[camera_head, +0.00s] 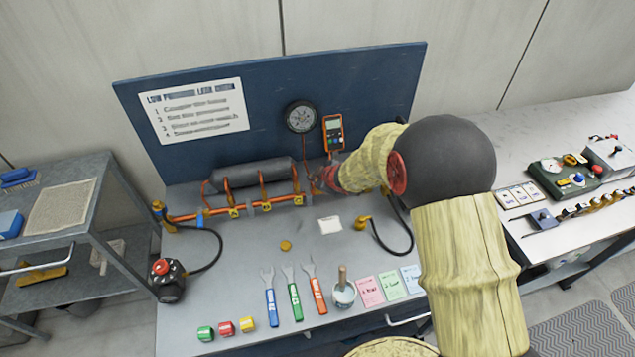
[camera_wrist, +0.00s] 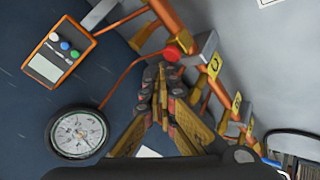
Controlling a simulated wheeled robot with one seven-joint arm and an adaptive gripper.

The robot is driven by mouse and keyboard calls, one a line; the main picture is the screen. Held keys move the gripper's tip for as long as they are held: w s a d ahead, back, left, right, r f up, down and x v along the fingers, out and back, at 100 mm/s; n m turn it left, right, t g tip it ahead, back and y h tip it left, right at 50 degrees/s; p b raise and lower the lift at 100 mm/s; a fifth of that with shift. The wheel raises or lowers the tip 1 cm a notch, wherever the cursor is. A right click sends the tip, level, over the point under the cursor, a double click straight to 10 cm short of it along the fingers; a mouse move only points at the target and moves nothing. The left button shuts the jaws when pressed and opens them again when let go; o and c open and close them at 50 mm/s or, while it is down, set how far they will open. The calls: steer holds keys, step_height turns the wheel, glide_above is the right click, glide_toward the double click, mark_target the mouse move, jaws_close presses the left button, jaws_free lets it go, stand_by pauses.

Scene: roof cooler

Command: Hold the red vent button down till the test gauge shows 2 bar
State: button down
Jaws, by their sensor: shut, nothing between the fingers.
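The red vent button (camera_wrist: 173,53) sits on a grey block on the copper pipe run, just beyond my fingertips in the wrist view. My gripper (camera_wrist: 162,72) is shut and empty, its tips pointing at the button; I cannot tell whether they touch it. In the head view my gripper (camera_head: 320,180) is at the right end of the pipes and hides the button. The round dial gauge (camera_head: 301,117) hangs on the blue back panel, and also shows in the wrist view (camera_wrist: 77,134); its reading is too small to make out. An orange handheld meter (camera_head: 334,132) hangs beside it.
A dark cylinder (camera_head: 252,174) lies behind the copper pipes (camera_head: 225,212). Three spanners (camera_head: 293,294), a mortar-like cup (camera_head: 343,294) and coloured cards (camera_head: 391,284) lie along the bench front. A black hose (camera_head: 396,235) curls right of a white card (camera_head: 330,225).

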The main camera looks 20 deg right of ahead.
steer(key=shift+r, duration=0.2)
step_height(320, 180, up, 5)
steer(key=p, duration=0.4)
steer(key=shift+p, duration=0.4)
stand_by(2.8)
